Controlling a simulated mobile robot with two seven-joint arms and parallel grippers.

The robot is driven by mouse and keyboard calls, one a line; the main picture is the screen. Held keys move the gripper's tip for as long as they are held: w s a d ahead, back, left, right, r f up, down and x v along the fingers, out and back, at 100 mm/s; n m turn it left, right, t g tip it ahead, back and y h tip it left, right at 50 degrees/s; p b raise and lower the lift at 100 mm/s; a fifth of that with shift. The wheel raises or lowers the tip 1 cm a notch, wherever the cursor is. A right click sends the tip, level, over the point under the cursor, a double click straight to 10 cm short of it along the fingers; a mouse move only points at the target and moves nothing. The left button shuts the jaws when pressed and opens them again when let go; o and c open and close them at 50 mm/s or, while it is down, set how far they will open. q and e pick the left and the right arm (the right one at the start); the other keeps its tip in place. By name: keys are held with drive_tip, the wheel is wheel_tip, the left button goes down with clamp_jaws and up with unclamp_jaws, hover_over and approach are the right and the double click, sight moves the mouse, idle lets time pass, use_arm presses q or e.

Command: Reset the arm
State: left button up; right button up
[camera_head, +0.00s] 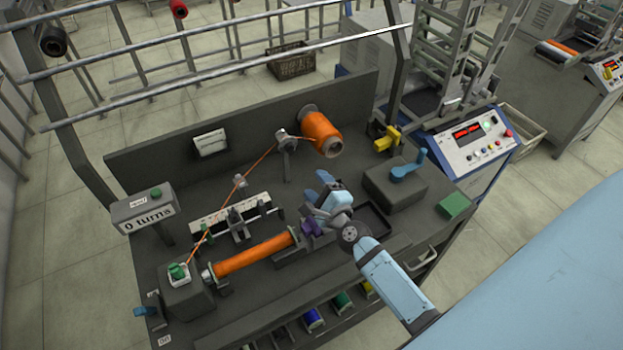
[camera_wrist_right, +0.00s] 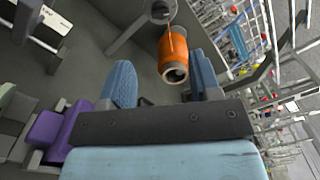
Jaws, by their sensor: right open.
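My right arm reaches in from the lower right in the head view. Its right gripper (camera_head: 318,187) is over the dark workbench (camera_head: 150,262), near a purple part (camera_head: 312,227). In the right wrist view its two blue fingers (camera_wrist_right: 163,80) are spread apart with nothing between them. The orange thread spool (camera_head: 321,134) stands beyond the fingertips; it also shows in the right wrist view (camera_wrist_right: 173,52). An orange-wound bobbin (camera_head: 252,254) lies on the bench to the left of the gripper. My left gripper is not in view.
An orange thread runs from the spool past a grey guide (camera_head: 286,141) to a block with a green top (camera_head: 178,272). A sign (camera_head: 150,212) reads "0 turns". A dark tray (camera_head: 375,218) and a box with a blue handle (camera_head: 405,170) stand to the right.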

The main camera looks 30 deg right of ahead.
idle(0.5)
drive_tip(key=s+a+r+n+g+y, duration=0.2)
drive_tip(key=s+a+n+g+y, duration=0.6)
drive_tip(key=n, duration=0.8)
drive_tip(key=s+d+r+n+g+h, duration=0.1)
drive_tip(key=s+d+n+g+h, duration=0.15)
drive_tip(key=s+n, duration=0.45)
drive_tip(key=s+d+n+g+h, duration=0.1)
drive_tip(key=s+n+g+h, duration=0.25)
drive_tip(key=s, duration=0.65)
drive_tip(key=w+a+f+t+y+p, duration=0.1)
drive_tip(key=w+a+f+t, duration=0.1)
drive_tip(key=f, duration=0.3)
drive_tip(key=w+a+f+n+t+y, duration=0.1)
drive_tip(key=w+a+f+t, duration=0.2)
drive_tip(key=f, duration=0.3)
drive_tip(key=shift+w+a+f+t+p, duration=0.2)
drive_tip(key=shift+a+t+p, duration=0.15)
drive_tip(key=shift+a+t, duration=0.45)
drive_tip(key=shift+d, duration=0.1)
